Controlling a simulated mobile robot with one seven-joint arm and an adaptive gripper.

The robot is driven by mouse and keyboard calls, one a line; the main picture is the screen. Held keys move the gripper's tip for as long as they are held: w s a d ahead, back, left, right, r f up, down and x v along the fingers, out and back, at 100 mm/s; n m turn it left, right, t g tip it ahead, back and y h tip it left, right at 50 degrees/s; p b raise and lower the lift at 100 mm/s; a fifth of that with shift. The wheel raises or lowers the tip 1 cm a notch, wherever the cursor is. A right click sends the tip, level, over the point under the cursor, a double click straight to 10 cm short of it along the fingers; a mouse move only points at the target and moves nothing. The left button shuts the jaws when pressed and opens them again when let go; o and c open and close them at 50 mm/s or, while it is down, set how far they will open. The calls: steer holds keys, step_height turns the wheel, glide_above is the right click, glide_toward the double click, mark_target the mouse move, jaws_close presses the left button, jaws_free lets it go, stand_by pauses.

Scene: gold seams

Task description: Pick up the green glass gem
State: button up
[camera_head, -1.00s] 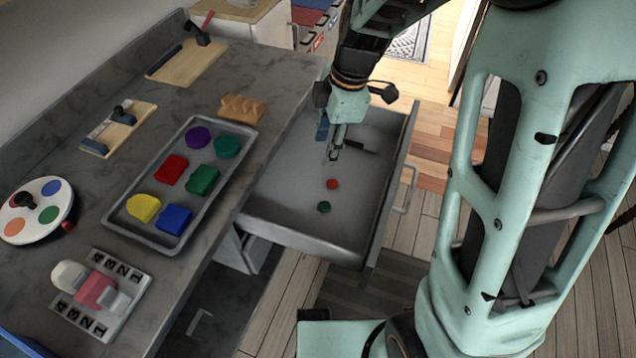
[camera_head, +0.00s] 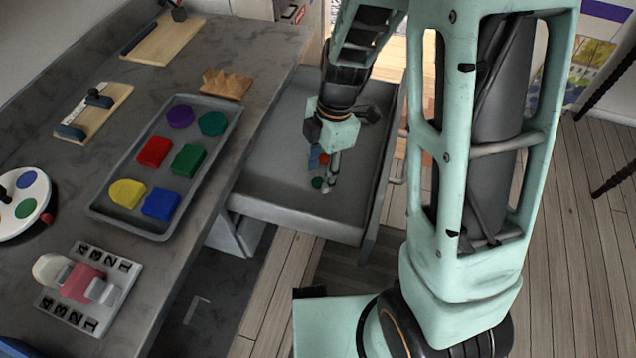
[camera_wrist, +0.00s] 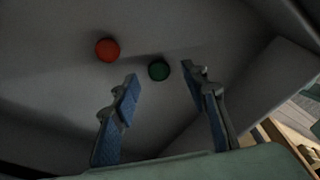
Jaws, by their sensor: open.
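The green glass gem (camera_wrist: 159,70) is a small dark green disc lying on the floor of the open grey drawer (camera_head: 290,208). In the head view the gem (camera_head: 317,183) shows just left of my gripper's fingers. My gripper (camera_head: 326,188) is inside the drawer space, pointing down. In the wrist view my gripper (camera_wrist: 160,82) has its two blue-padded fingers spread apart. The gem lies between and slightly beyond the fingertips, not visibly touched. A red gem (camera_wrist: 107,49) lies to its left, and it also shows behind the fingers in the head view (camera_head: 324,159).
The drawer walls enclose the gems, with the front panel (camera_head: 372,215) on the right. On the counter to the left stand a grey tray (camera_head: 105,212) of coloured shapes, a number board (camera_head: 112,294), a round palette (camera_head: 38,193) and a wooden spiked block (camera_head: 226,83).

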steer(key=shift+a+f, duration=0.15)
steer(key=shift+f, duration=0.7)
steer(key=shift+c, duration=0.5)
steer(key=c, duration=0.8)
steer(key=shift+r, duration=0.25)
